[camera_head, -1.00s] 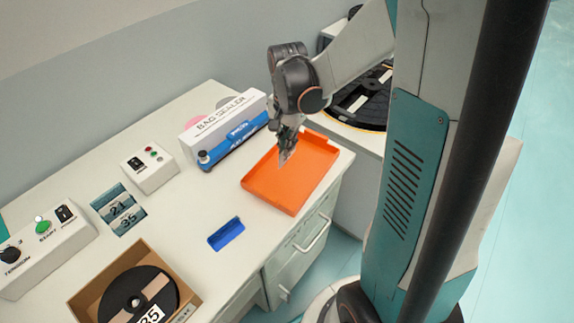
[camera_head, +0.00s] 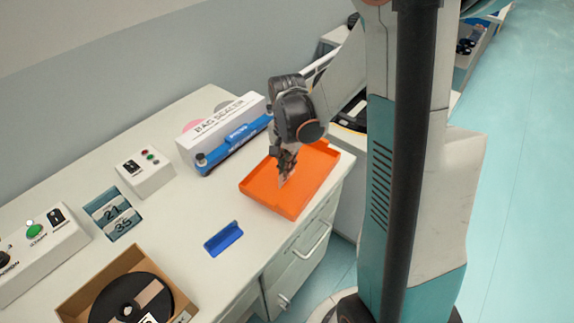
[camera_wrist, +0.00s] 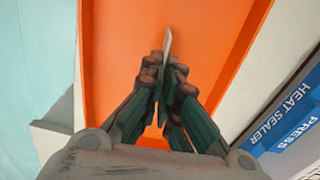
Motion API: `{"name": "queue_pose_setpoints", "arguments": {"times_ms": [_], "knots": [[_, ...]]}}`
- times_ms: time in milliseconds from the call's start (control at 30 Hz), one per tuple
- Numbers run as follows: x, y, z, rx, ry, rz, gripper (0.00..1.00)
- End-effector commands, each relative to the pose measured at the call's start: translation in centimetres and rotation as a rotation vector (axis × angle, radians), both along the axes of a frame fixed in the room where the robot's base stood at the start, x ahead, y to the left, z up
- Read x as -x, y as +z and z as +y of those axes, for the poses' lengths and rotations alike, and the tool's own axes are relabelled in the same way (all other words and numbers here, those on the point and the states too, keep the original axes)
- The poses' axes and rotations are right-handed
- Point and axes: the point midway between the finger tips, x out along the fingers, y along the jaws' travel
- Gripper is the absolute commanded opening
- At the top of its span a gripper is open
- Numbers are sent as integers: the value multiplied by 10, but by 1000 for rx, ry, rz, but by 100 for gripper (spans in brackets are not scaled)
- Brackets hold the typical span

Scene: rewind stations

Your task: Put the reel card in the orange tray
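The orange tray (camera_head: 262,197) lies on the bench near its right end. In the wrist view the tray (camera_wrist: 118,60) fills the middle, below my gripper. My gripper (camera_head: 286,172) is over the tray, pointing down. In the wrist view its fingers (camera_wrist: 166,72) are closed together on a thin pale card, the reel card (camera_wrist: 168,44), seen nearly edge-on between the fingertips. The card also shows small and pale under the fingers in the head view (camera_head: 284,181). I cannot tell whether its lower edge touches the tray floor.
A white and blue bag sealer (camera_head: 225,135) stands behind the tray. A blue holder (camera_head: 223,239) lies to the left, near the front edge. A box with a black reel (camera_head: 130,298), a number display (camera_head: 113,213) and control boxes (camera_head: 144,172) are farther left.

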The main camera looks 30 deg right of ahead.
Motion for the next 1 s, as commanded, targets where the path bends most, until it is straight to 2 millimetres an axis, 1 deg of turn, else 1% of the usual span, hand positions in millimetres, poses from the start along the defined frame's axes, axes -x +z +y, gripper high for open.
{"name": "queue_pose_setpoints", "arguments": {"times_ms": [33, 100, 133, 433, 567, 667, 1000], "knots": [[0, -3, 0, 0, 0, 0, 0], [0, -1, 0, 0, 0, 0, 18], [0, -1, 0, 0, 0, 0, 24], [0, -1, 0, 0, 0, 0, 25], [0, 3, 0, 0, 0, 0, 25], [0, 16, 0, 0, 0, 0, 25], [0, 86, 0, 0, 0, 0, 25]]}}
